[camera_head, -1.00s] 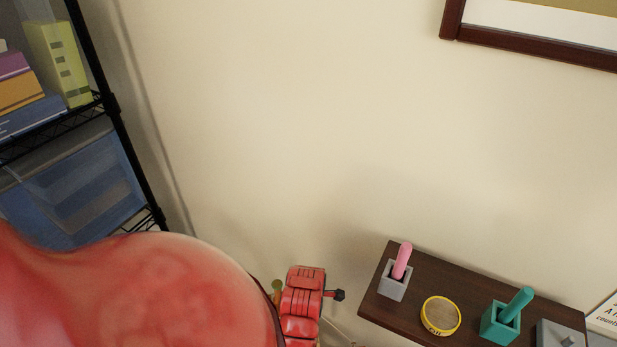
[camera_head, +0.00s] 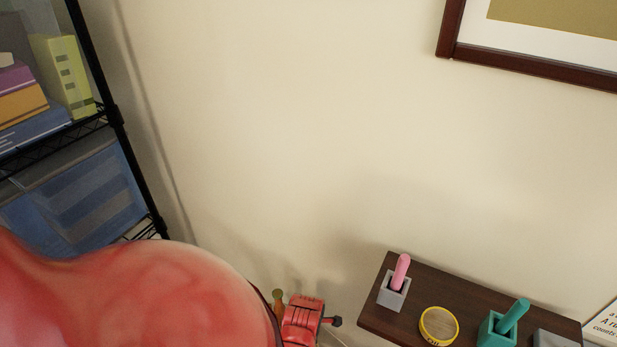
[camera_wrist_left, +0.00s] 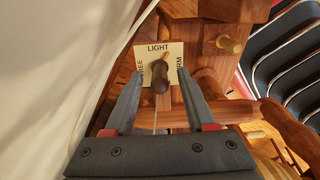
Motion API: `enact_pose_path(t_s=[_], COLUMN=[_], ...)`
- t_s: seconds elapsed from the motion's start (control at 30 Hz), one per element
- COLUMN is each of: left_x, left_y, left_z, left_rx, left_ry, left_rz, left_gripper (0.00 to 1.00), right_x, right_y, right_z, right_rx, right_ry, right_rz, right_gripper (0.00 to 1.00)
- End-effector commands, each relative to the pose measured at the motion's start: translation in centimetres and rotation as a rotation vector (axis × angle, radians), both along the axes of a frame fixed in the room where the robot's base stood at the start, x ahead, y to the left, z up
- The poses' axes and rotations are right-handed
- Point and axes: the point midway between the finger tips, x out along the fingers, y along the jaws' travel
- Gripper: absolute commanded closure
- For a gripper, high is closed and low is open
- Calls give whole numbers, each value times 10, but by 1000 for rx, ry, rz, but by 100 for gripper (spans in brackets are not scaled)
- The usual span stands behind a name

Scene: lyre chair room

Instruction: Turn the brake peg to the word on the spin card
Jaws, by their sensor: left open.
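In the left wrist view, the dark brown brake peg (camera_wrist_left: 159,80) stands out in front of a cream plate (camera_wrist_left: 176,49) on a wooden frame. The plate has words around the peg: LIGHT at the top, one ending in "EE" at left and one ending in "RM" at right. My left gripper (camera_wrist_left: 160,72) is open, with one finger on each side of the peg and gaps showing. A light mark shows beside the peg's upper right. A white card (camera_head: 606,324) with partly cut-off print is at the head view's right edge; I cannot tell whether it is the spin card.
A dark wall shelf (camera_head: 460,289) holds a grey holder (camera_head: 392,294) with a pink peg, a yellow-rimmed disc (camera_head: 439,324) and a teal holder (camera_head: 497,331). A black rack (camera_head: 113,116) is at left. Dark chairs (camera_wrist_left: 282,50) stand at the wrist view's right.

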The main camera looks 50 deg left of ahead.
Motion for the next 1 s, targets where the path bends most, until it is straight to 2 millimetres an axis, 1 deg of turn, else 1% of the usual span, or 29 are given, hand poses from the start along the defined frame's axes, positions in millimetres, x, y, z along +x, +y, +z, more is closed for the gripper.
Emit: enact_pose_path(t_s=[0.03,0.33,0.37,0.73,0.87,1.0], left_x=[0,0,0,0,0,0], left_y=[0,0,0,0,0,1], left_z=[0,0,0,0,-1,-2], left_rx=[0,0,0,0,0,2], left_ry=[0,0,0,0,0,-2], left_rz=[0,0,0,-17,-58,-137], left_gripper=[44,98,100,100,100,100], right_x=[0,0,0,0,0,0], right_y=[0,0,0,0,0,0], right_z=[0,0,0,-2,-7,-15], right_rx=[0,0,0,0,0,0], right_ry=[0,0,0,0,0,0], right_rz=[0,0,0,0,0,0], right_gripper=[44,44,44,44,44,44])
